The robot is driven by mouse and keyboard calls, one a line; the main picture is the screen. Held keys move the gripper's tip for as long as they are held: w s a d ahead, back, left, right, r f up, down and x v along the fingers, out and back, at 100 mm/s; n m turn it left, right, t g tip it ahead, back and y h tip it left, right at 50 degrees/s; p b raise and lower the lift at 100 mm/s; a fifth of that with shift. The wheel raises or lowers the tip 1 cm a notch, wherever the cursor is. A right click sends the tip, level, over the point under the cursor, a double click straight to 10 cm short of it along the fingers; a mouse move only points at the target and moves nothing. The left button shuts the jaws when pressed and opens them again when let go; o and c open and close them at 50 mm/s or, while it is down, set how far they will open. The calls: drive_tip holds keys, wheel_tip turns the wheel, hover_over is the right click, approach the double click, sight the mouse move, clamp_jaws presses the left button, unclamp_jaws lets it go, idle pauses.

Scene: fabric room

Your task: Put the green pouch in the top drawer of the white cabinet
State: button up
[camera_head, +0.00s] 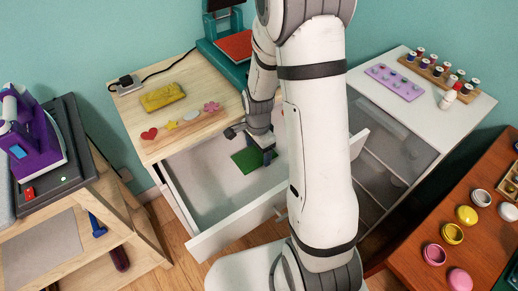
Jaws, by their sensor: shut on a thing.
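The green pouch (246,161) is inside the open top drawer (210,192) of the white cabinet (179,203), in the middle of the head view. My gripper (269,157) is over the drawer and is shut on the pouch at its right edge. The pouch looks flat and low in the drawer. I cannot tell whether it touches the drawer floor. My own arm hides the right part of the drawer and part of its front.
The cabinet's wooden top (160,130) holds a yellow pouch (162,97) and small coloured shapes. A teal press (229,45) stands behind. A purple machine (32,140) is at left. A spool-topped white unit (420,100) and a brown table (440,225) are at right.

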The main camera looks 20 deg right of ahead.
drive_tip(key=shift+f, duration=0.1)
drive_tip(key=o, duration=0.5)
drive_tip(key=shift+f, duration=0.1)
drive_tip(key=o, duration=0.5)
drive_tip(key=shift+r, duration=0.2)
wheel_tip(320, 180, up, 12)
drive_tip(key=r+p, duration=0.1)
drive_tip(key=p, duration=0.8)
wheel_tip(320, 180, up, 11)
drive_tip(key=n+t, duration=0.1)
drive_tip(key=n, duration=0.6)
hover_over(258, 153)
drive_tip(key=s, duration=0.6)
drive_tip(key=s+r+n, duration=0.2)
drive_tip(key=s, duration=0.1)
drive_tip(key=s+r+n+t, duration=0.1)
drive_tip(key=s+r+n, duration=0.1)
drive_tip(key=s+n, duration=0.1)
drive_tip(key=s+a+r+n, duration=0.1)
drive_tip(key=s+r+n, duration=0.1)
drive_tip(key=s+r, duration=0.1)
drive_tip(key=shift+s+r+n, duration=0.1)
drive_tip(key=shift+s+n, duration=0.1)
drive_tip(key=shift+n, duration=0.1)
